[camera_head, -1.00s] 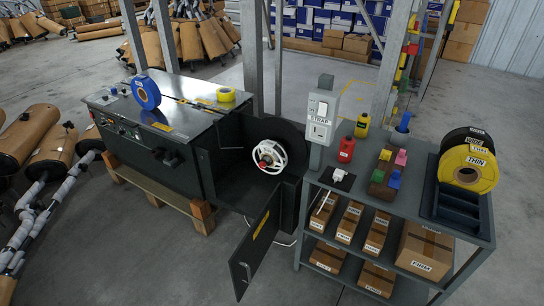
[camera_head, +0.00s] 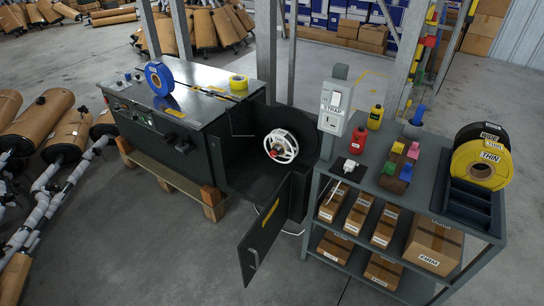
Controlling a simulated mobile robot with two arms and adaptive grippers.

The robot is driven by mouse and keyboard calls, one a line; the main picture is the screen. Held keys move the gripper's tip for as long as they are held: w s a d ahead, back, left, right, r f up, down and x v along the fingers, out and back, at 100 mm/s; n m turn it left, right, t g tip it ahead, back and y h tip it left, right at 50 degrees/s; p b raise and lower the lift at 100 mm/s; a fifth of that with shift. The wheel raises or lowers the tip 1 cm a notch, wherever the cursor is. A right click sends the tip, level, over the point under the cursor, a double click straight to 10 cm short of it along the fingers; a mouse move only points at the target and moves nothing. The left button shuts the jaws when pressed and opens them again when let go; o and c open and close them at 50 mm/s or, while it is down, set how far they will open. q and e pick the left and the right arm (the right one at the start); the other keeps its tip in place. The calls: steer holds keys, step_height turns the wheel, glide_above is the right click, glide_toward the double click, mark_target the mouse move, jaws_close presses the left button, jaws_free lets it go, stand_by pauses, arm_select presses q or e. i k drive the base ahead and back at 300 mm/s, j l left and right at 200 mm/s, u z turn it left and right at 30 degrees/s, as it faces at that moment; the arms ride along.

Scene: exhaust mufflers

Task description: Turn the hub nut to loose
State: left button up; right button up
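The hub nut appears to be the small red piece (camera_head: 274,153) at the centre of a white spoked reel hub (camera_head: 283,147). The hub sits in the open black side housing (camera_head: 234,158) of the strapping machine (camera_head: 185,98). The housing's door (camera_head: 262,232) hangs open toward me, with a yellow label on it. The nut is too small to tell whether it is tight or loose. Neither of my grippers is in view.
A grey shelf cart (camera_head: 422,202) stands right of the housing, carrying bottles, coloured blocks, and black and yellow strap reels (camera_head: 482,162). Boxes fill its lower shelves. Wrapped mufflers (camera_head: 38,128) lie at left. The floor in front of the door is clear.

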mark_target(273, 154)
steer(key=i+j, duration=0.2)
steer(key=j, duration=0.15)
steer(key=i+j+z, duration=0.1)
steer(key=j, duration=0.25)
steer(key=i+j, duration=0.3)
steer(key=i+j+z, duration=0.15)
steer(key=j, duration=0.25)
steer(key=i+j, duration=0.2)
steer(key=j, duration=0.2)
